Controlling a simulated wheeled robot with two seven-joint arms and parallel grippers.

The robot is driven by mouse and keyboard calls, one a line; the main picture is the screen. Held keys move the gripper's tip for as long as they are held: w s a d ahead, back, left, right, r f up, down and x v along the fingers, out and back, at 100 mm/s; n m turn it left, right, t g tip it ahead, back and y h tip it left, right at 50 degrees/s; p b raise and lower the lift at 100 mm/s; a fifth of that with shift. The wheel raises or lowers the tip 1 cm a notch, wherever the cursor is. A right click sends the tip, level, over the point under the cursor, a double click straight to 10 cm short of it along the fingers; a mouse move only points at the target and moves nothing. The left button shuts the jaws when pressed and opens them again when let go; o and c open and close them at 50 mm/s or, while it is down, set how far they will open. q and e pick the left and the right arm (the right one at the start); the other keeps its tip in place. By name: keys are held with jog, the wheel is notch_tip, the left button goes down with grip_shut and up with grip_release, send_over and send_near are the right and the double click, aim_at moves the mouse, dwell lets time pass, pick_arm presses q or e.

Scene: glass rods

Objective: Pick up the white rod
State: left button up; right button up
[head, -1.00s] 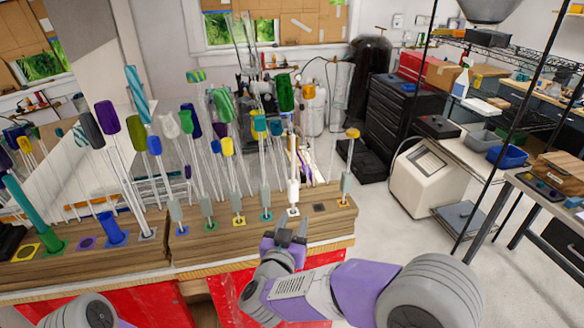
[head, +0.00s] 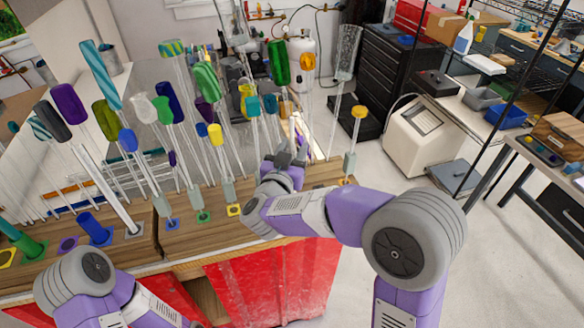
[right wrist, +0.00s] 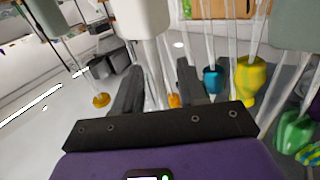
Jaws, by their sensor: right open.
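The white rod shows in the right wrist view as a white block (right wrist: 145,16) at the top, with clear glass running from it toward the gap between my fingers. In the head view its white part is hidden behind my right gripper (head: 286,152). My left gripper is out of view.
Tall glass rods with coloured caps crowd the rack to the left, among them a green-capped one (head: 278,62). A rod with an orange cap (head: 358,112) stands to the right of my right gripper.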

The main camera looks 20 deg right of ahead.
jog(key=shift+w+d, duration=0.3)
jog(key=shift+w, duration=0.15)
grip_shut()
